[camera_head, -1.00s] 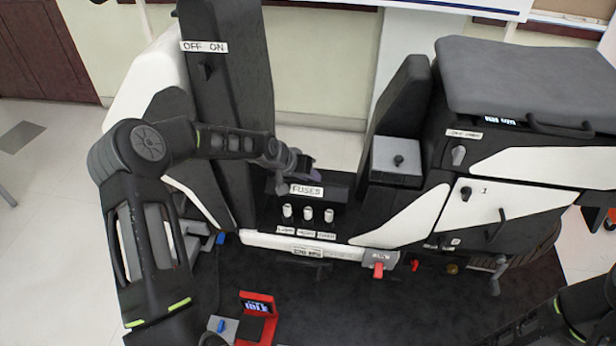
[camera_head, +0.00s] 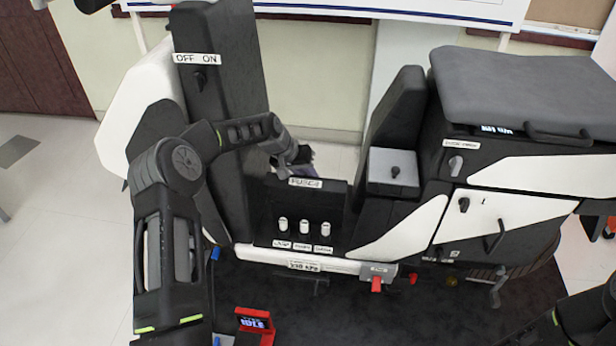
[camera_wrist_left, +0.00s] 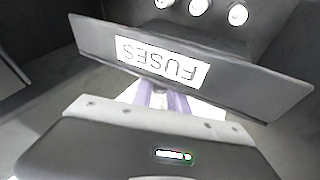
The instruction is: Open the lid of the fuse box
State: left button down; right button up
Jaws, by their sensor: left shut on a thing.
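The fuse box lid (camera_head: 333,197) is a dark panel standing up behind the fuses, with a white FUSES label (camera_head: 305,183) near its upper edge. Three white fuses (camera_head: 304,227) stand uncovered in front of it. My left gripper (camera_head: 303,160) is at the lid's upper edge, on the far side, partly hidden by the lid. In the left wrist view the lid (camera_wrist_left: 235,84) spans the picture with its label upside down, and the purple fingers (camera_wrist_left: 163,101) are shut on its edge. Fuse tops (camera_wrist_left: 200,6) show beyond it. My right gripper is out of view.
A tall dark block with an OFF ON switch (camera_head: 200,80) rises left of the fuse box, close to my left arm. A grey box with a knob (camera_head: 394,168) stands to the right. A red lever (camera_head: 376,284) projects below the white front rail (camera_head: 270,258).

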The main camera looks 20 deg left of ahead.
pick_arm(q)
jog(key=shift+w, duration=0.1)
jog(key=c, duration=1.3)
grip_release()
jog(key=v, duration=0.7)
jog(key=shift+s+a+r, duration=0.15)
jog(key=shift+s+r, duration=0.05)
jog(key=shift+r, duration=0.15)
